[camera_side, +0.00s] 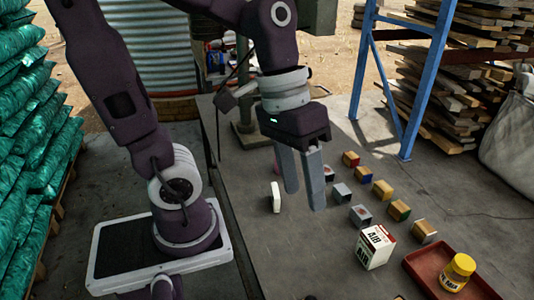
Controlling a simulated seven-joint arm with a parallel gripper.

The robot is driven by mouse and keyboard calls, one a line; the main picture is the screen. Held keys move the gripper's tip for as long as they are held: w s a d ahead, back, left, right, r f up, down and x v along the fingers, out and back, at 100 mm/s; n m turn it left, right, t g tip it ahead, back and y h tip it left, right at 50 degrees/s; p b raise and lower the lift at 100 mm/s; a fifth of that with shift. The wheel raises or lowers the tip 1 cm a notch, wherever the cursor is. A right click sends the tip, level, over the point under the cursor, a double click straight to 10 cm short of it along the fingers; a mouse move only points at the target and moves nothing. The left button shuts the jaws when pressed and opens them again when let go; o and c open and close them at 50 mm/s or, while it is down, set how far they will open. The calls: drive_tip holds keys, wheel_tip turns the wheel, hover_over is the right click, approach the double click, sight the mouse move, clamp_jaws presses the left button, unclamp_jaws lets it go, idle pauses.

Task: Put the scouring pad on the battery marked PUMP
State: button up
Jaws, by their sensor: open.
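My gripper (304,199) hangs above the grey work surface with its two fingers pointing down. It is open, with nothing seen between the fingers. Several small two-toned blocks stand in rows to its right, among them a grey-and-dark block (342,194), another grey block (360,216), a yellow-and-blue block (364,174) and a yellow-brown block (382,189). They may be the batteries, but I cannot read PUMP on any of them. I cannot tell which object is the scouring pad. A small white upright object (276,198) stands just left of the fingers.
A white box marked AIR (375,248) stands at the front. A red tray (422,262) holds a yellow jar (458,271) at the right front. A blue rack post (430,80) rises behind the surface. The surface between the white object and the box is clear.

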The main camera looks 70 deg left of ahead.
drive_tip(key=s+a+r+m+t+y, duration=0.2)
drive_tip(key=s+a+t, duration=0.2)
drive_tip(key=a, duration=0.1)
drive_tip(key=shift+a+r+y, duration=0.2)
drive_tip(key=shift+r+y, duration=0.2)
